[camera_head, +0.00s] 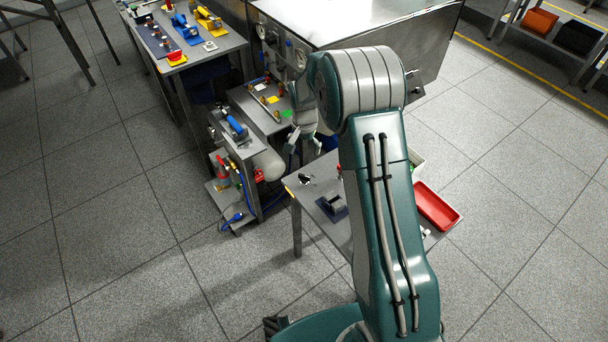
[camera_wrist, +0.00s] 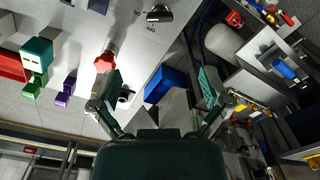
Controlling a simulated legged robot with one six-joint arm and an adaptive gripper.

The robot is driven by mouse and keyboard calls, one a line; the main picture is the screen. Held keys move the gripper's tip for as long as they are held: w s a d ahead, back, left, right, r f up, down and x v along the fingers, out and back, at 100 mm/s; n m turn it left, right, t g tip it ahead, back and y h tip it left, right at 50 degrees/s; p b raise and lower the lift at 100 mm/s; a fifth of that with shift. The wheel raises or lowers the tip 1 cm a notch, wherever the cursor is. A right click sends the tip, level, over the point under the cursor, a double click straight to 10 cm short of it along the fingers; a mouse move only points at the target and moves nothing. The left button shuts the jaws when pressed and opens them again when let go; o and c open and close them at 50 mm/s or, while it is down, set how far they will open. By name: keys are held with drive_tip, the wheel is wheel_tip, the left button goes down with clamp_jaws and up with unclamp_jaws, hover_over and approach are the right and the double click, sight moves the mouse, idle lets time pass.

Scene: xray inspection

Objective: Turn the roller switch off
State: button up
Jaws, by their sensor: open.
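My gripper (camera_wrist: 158,84) is open and empty in the wrist view, its two fingers wide apart. In the head view my gripper (camera_head: 305,142) hangs beside the grey machine's lower bench, partly hidden by my arm. I cannot make out for certain which part is the roller switch. The metal machine (camera_head: 385,28) has a front panel (camera_head: 278,52) with round gauges and small fittings, partly covered by my arm.
A low table (camera_head: 310,195) holds a dark block (camera_head: 333,207) and a red tray (camera_head: 436,206). The left floor is clear.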

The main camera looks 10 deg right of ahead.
sight(304, 176)
drive_tip(key=f, duration=1.3)
drive_tip(key=shift+w, duration=0.3)
drive_tip(key=shift+d+f, duration=0.15)
drive_tip(key=shift+f, duration=0.35)
drive_tip(key=c, duration=1.2)
